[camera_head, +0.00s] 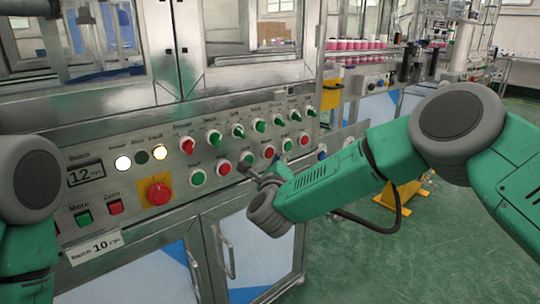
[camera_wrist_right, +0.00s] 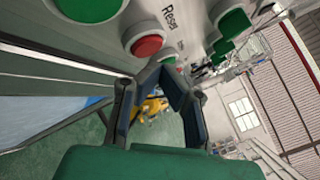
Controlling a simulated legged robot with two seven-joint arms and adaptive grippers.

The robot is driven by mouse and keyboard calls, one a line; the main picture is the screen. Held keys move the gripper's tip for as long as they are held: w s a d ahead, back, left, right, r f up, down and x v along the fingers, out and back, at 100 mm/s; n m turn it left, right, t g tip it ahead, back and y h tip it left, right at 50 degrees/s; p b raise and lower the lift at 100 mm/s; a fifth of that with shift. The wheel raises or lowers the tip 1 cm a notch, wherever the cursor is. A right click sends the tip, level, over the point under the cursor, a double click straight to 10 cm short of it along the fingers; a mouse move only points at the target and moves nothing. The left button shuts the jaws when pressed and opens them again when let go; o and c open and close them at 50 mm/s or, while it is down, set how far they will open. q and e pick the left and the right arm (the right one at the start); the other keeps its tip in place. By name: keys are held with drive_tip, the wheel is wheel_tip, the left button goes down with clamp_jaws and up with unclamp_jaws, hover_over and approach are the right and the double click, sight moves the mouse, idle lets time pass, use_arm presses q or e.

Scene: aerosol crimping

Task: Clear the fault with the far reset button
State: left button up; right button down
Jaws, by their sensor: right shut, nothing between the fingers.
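The control panel (camera_head: 215,150) carries a row of green and red push buttons below a row of switches. The red button farthest along the lower row (camera_head: 304,139) is visible; its label is too small to read. My right gripper (camera_head: 248,169) is shut and empty in front of the lower row. In the wrist view its fingertips (camera_wrist_right: 162,68) are close to the panel, beside a red button (camera_wrist_right: 149,45) and a label starting "Rese" (camera_wrist_right: 169,17). I cannot tell if they touch. My left gripper is out of view.
The red emergency stop (camera_head: 158,194) sits on a yellow plate lower left. The Power lamp (camera_head: 123,163) is lit white. Cabinet doors (camera_head: 250,250) stand below the panel. Open green floor (camera_head: 350,260) lies to the right.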

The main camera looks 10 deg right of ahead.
drive_tip(key=shift+w, duration=0.1)
idle(0.5)
drive_tip(key=shift+w+a+r, duration=0.1)
drive_tip(key=shift+w+a, duration=0.1)
drive_tip(key=shift+w+a+b, duration=0.2)
drive_tip(key=shift+w+b, duration=0.15)
drive_tip(key=shift+b, duration=0.15)
idle(0.5)
drive_tip(key=shift+s, duration=0.1)
drive_tip(key=shift+s+d+p, duration=0.35)
drive_tip(key=shift+s+d, duration=0.1)
drive_tip(key=shift+s, duration=0.15)
drive_tip(key=shift+s, duration=0.1)
drive_tip(key=s+d+p, duration=0.1)
drive_tip(key=s, duration=0.1)
drive_tip(key=s+d+p, duration=0.1)
drive_tip(key=s, duration=0.1)
drive_tip(key=shift+d, duration=0.4)
